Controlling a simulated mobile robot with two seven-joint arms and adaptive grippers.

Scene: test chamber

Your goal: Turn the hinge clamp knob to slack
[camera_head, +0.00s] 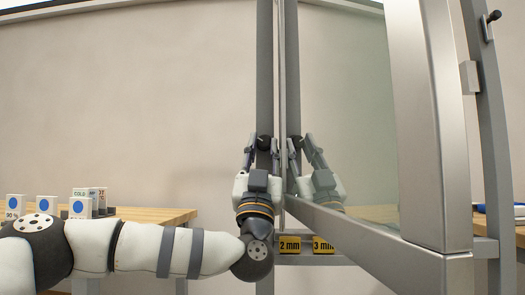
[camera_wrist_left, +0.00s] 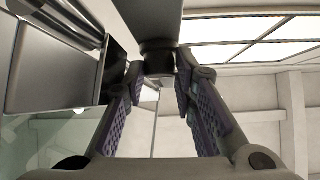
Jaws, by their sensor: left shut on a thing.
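The hinge clamp knob (camera_head: 264,143) is a small dark knob on the grey upright post at the middle of the head view. In the left wrist view the dark knob (camera_wrist_left: 157,58) sits between my fingertips, below a grey beam. My left gripper (camera_head: 263,150) reaches up to the post and is shut on the knob; its two padded fingers (camera_wrist_left: 159,72) flank it in the wrist view. The fingers hide part of the knob, and I cannot read its turn position. My right gripper is not in view.
A glass door (camera_head: 350,100) with a thick metal frame (camera_head: 436,130) stands just right of the post and mirrors my gripper. Yellow "2 mm" (camera_head: 289,245) and "3 mm" (camera_head: 323,245) labels sit below. A wooden table (camera_head: 165,215) with marked cards (camera_head: 47,208) is at left.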

